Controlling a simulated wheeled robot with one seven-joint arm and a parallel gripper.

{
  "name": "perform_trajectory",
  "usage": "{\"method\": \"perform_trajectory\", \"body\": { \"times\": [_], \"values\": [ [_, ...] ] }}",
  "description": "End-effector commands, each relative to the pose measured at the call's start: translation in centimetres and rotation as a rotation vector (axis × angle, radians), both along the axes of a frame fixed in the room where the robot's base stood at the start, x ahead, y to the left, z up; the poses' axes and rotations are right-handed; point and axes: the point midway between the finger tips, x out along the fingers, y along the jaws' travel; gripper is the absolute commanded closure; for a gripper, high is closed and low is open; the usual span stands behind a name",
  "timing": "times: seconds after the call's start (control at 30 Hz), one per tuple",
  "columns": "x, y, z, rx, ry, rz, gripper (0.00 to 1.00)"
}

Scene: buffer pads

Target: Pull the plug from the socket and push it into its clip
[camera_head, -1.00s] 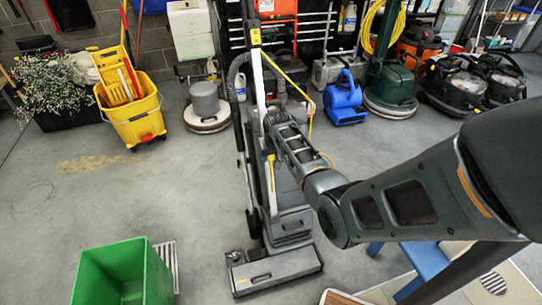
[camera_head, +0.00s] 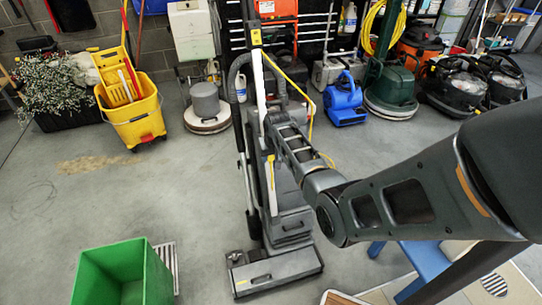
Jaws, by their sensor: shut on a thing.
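The upright floor machine (camera_head: 291,262) stands in the middle of the floor, grey and black with a tall handle. A yellow cord (camera_head: 291,77) runs from its upper handle down to the right. My arm reaches in from the right, and my gripper (camera_head: 272,117) is at the machine's upright, beside the cord. My gripper is shut on the plug, but the plug is too small and too covered to make out. I cannot pick out the socket or the clip on the machine.
A green bin (camera_head: 124,275) stands at the lower left. A yellow mop bucket (camera_head: 136,110), a grey floor polisher (camera_head: 206,105), a blue blower (camera_head: 345,100) and a green floor machine (camera_head: 389,88) line the back. A blue-topped bench (camera_head: 428,258) is at the lower right.

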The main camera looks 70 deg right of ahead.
Motion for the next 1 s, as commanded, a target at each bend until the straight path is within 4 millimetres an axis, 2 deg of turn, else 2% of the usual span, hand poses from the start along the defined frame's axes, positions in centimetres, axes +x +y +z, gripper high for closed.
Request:
{"method": "perform_trajectory", "body": {
  "times": [0.47,0.5,0.8,1.0],
  "values": [
    [0.25,-0.29,-0.14,0.000,0.000,0.000,1.00],
    [0.24,-0.30,-0.15,0.000,0.000,0.000,0.56],
    [0.24,-0.28,-0.14,0.000,0.000,0.000,0.28],
    [0.23,-0.27,-0.15,0.000,0.000,0.000,0.28]
  ]
}}
